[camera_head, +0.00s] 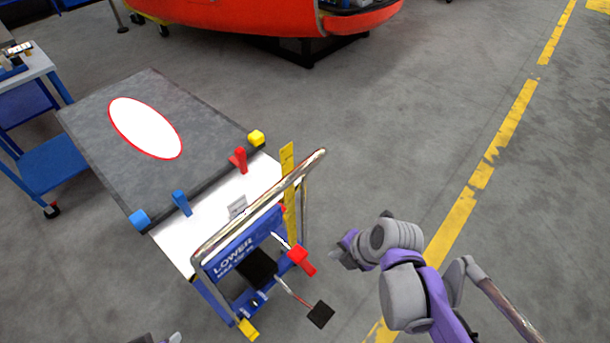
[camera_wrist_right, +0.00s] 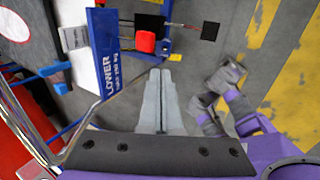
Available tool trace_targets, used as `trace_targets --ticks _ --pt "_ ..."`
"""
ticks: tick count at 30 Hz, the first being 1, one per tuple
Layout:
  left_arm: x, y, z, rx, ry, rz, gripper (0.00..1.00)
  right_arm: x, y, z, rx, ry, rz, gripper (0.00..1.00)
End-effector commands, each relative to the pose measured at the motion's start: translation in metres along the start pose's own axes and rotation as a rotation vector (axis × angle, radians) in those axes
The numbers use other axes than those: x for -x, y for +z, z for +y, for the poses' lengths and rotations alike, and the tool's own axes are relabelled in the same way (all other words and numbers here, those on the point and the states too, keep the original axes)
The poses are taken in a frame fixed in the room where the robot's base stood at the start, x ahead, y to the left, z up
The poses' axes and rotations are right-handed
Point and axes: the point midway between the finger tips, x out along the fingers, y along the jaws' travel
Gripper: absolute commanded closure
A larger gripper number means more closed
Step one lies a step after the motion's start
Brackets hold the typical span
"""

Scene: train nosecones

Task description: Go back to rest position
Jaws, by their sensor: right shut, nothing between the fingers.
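My right gripper (camera_head: 338,254) is at the lower right of the head view, in the air to the right of the lift table's handle. In the right wrist view its two grey fingers (camera_wrist_right: 161,72) lie together with nothing between them. A small grey and purple piece of my left gripper (camera_head: 168,339) shows at the bottom edge of the head view. The rest of it is cut off, so its fingers cannot be judged.
A lift table (camera_head: 180,252) with a grey top and metal handle (camera_head: 262,205) stands left of my right arm. A black pedal (camera_head: 320,314) sticks out near the floor. A blue cart (camera_head: 55,160) is far left, an orange-red nosecone (camera_head: 270,15) behind. Floor at right is open.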

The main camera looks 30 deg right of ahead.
Motion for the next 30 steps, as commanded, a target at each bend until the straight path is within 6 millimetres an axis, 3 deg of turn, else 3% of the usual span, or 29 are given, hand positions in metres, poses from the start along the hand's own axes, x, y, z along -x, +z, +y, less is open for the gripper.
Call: trace_targets --ticks 7,11,30 --pt "0.001 -0.001 0.0 0.0 0.0 0.0 0.5 0.001 -0.002 0.001 -0.038 -0.003 -0.002 1.0" --pt "0.004 -0.003 0.0 0.0 0.0 0.002 0.5 0.003 -0.008 0.003 -0.201 -0.014 -0.014 1.0" --pt "0.025 -0.021 0.0 0.0 0.0 0.016 0.5 0.029 -0.047 0.021 -1.573 0.078 -0.139 1.0"
